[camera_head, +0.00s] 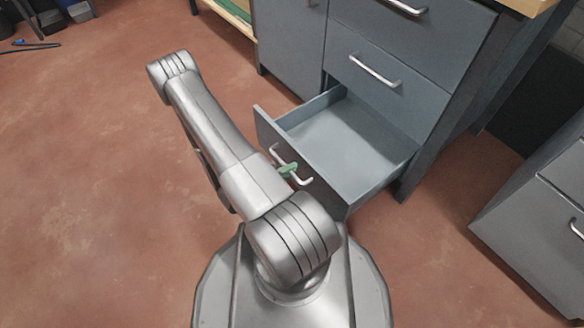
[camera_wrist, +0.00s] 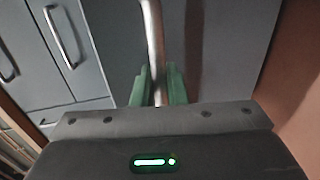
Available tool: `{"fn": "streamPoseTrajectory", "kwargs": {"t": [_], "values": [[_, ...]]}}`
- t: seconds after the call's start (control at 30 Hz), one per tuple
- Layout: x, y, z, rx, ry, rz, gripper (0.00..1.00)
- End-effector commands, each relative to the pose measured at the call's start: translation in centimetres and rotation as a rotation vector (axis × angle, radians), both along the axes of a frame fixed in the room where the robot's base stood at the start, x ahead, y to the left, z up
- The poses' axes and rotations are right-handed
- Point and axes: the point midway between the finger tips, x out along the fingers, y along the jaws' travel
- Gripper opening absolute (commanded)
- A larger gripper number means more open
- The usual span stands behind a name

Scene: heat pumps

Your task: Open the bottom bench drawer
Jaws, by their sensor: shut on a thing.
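The bottom bench drawer (camera_head: 345,140) is pulled well out of the grey bench in the head view, and its inside is empty. Its light metal handle (camera_head: 299,177) is on the front panel. My gripper (camera_head: 288,169) is at this handle, with a green finger showing beside it. In the wrist view, the two green fingers of my gripper (camera_wrist: 158,86) are shut on the handle bar (camera_wrist: 153,40). The bar runs up between them. The drawer's grey front (camera_wrist: 225,45) fills the middle of that view.
Above the open drawer, another drawer (camera_head: 385,85) with its own handle is shut. A grey cabinet (camera_head: 540,215) stands at the right. The reddish floor (camera_head: 80,190) on the left is mostly clear, with a dark bin (camera_head: 75,8) at the far top left.

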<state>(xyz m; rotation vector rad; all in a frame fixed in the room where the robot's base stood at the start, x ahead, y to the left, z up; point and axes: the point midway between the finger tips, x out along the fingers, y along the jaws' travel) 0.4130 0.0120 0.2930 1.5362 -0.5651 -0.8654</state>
Motion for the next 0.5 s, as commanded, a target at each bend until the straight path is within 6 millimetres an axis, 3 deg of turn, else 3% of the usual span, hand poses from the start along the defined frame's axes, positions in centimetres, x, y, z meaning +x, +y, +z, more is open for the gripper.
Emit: {"fn": "streamPoseTrajectory", "kwargs": {"t": [0.2,0.23,0.3,0.5], "values": [[0.08,0.05,-0.04,0.002,0.0,0.001,0.0],[0.08,0.04,-0.03,0.002,0.0,0.002,0.14],[0.09,0.04,-0.04,0.002,0.0,0.001,0.28],[0.06,0.02,-0.02,0.001,-0.001,0.001,0.3]]}}
